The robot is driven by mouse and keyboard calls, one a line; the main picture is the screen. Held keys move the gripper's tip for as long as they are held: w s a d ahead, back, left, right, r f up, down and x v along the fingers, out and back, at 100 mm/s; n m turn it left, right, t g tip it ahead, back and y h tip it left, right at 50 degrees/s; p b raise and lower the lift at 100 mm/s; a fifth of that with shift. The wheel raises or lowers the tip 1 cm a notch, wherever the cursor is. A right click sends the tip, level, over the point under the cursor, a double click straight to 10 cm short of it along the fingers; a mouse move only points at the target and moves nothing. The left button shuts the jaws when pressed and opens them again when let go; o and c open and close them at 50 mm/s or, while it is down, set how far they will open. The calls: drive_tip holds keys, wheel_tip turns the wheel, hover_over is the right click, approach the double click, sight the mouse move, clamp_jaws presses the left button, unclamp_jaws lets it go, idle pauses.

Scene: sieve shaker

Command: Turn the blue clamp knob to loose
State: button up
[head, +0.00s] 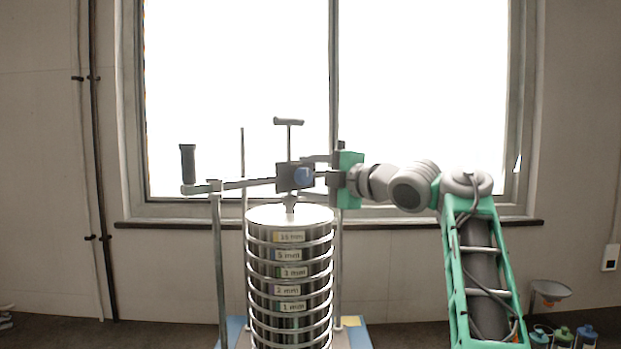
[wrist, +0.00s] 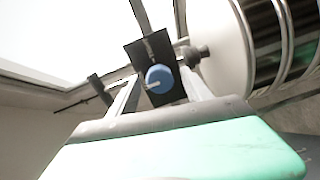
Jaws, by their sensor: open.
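The blue clamp knob (head: 303,176) sits on a dark clamp block (head: 283,178) above the sieve stack. In the wrist view the knob (wrist: 159,79) is round, with a pale pointer mark toward its left edge. My gripper (head: 317,168) reaches in from the right, level with the knob. In the wrist view its two fingers stand apart, one on each side of the knob, with the knob framed between them. The gripper is open. I cannot tell whether either finger touches the knob.
A crossbar (head: 243,184) with an upright dark grip (head: 187,163) runs left from the block. A T-handle (head: 289,122) rises above it. The stack of labelled sieves (head: 290,273) stands below between metal posts (head: 219,270). A window is behind. Bottles (head: 562,336) stand low at right.

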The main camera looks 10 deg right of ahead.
drive_tip(key=b+v, duration=0.1)
drive_tip(key=v, duration=0.6)
drive_tip(key=shift+s+d+b, duration=0.25)
drive_tip(key=shift+s+b, duration=0.05)
drive_tip(key=shift+s, duration=0.05)
